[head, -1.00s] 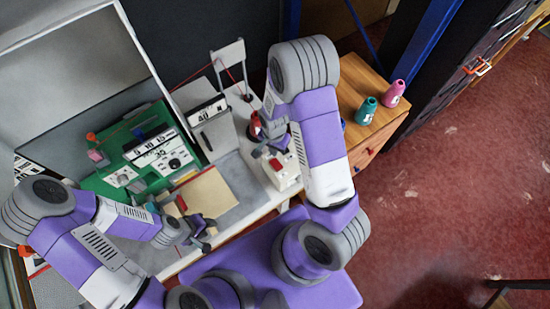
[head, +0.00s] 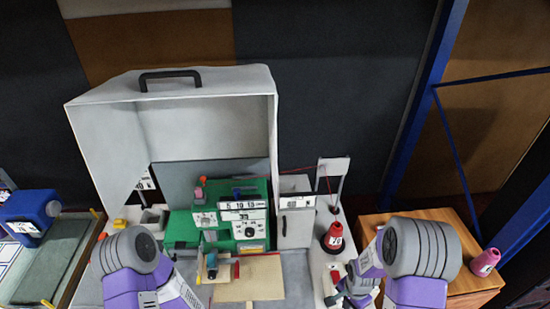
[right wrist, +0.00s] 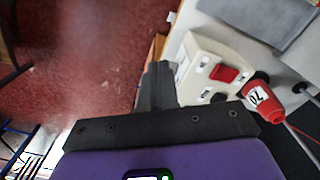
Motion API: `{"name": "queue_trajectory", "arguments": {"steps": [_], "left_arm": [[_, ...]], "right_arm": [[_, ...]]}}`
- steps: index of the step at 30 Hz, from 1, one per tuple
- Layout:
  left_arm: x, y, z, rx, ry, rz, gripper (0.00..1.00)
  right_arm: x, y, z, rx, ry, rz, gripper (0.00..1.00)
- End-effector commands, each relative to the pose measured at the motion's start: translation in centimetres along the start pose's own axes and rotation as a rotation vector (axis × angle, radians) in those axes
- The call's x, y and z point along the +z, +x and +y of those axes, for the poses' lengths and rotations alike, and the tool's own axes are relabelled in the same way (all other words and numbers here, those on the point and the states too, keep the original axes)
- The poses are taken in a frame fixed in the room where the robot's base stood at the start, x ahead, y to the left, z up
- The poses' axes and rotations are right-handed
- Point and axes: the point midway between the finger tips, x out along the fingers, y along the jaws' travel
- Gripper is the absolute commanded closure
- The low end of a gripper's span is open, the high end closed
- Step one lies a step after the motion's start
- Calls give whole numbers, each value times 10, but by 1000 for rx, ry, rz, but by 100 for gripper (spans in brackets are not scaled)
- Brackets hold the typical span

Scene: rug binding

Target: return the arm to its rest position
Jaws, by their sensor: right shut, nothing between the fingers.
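My right gripper (right wrist: 158,82) is shut and empty in the right wrist view, its dark fingers together beside a white box (right wrist: 205,58) with a red switch (right wrist: 222,73). A red cone of thread (right wrist: 262,96) with a white label stands beyond the box. In the head view, my right gripper (head: 345,293) is low at the right, by the white box and in front of the red cone (head: 334,238), partly covered by my arm. My left arm (head: 140,270) rises at the lower left; its gripper is not in view.
A green machine (head: 183,226) stands under a grey hood (head: 200,95), with a tan sheet (head: 255,280) in front. A wooden cabinet (head: 375,222) with a pink cone (head: 484,262) is at the right. A blue device (head: 30,212) is at the far left.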

Motion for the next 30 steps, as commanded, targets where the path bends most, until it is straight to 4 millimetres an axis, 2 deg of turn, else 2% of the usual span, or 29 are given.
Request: {"name": "queue_trajectory", "arguments": {"steps": [1,10,14,21,25,30], "left_arm": [[0,9,-3,0,0,0,57],[-2,46,-17,0,0,0,57],[-3,68,-25,0,0,-1,57],[-5,126,-47,0,0,-1,57],[-6,148,-56,0,0,-1,57],[-6,161,-60,0,0,-1,57]], "right_arm": [[6,16,2,-3,-25,-13,100],[42,82,6,-53,-200,-74,100],[64,119,9,-89,-294,-106,100],[123,204,16,-207,-532,-166,100],[149,232,17,-271,-638,-176,100],[166,245,16,-318,-712,-174,100]]}}
